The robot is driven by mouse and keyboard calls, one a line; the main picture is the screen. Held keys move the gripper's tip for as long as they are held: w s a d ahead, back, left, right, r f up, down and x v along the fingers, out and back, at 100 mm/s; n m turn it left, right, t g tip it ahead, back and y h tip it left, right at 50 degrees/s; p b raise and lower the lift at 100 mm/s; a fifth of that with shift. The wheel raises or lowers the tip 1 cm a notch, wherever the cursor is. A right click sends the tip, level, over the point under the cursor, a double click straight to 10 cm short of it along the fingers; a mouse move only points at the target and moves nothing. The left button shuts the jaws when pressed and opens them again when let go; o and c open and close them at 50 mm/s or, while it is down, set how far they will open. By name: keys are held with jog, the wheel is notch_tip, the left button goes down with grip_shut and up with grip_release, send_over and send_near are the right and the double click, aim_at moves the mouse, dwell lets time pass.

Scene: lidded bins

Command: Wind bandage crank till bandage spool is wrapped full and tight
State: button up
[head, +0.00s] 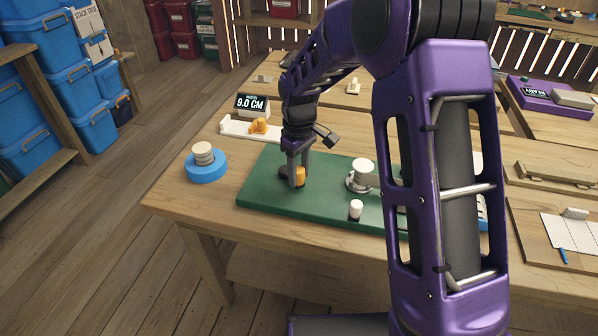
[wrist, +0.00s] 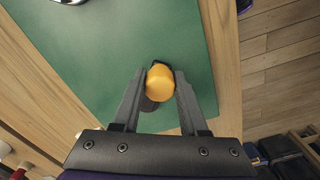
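A green board (head: 330,205) lies on the wooden table and carries the winding device. The orange crank knob (head: 300,177) stands on a dark crank arm (head: 284,171) at the board's left part. My gripper (head: 298,178) points down at the knob. In the wrist view the knob (wrist: 160,84) sits between the fingertips of my gripper (wrist: 161,78), which appear shut on it. The spool (head: 361,175), metallic with a pale top, stands right of the crank. How much bandage is on it is too small to tell. My arm hides the board's right end.
Behind the board are a display reading 9.0 CM (head: 251,104) and a white tray with an orange piece (head: 259,127). A small white cylinder (head: 355,209) stands near the board's front edge.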

grip_shut()
dwell(1.1)
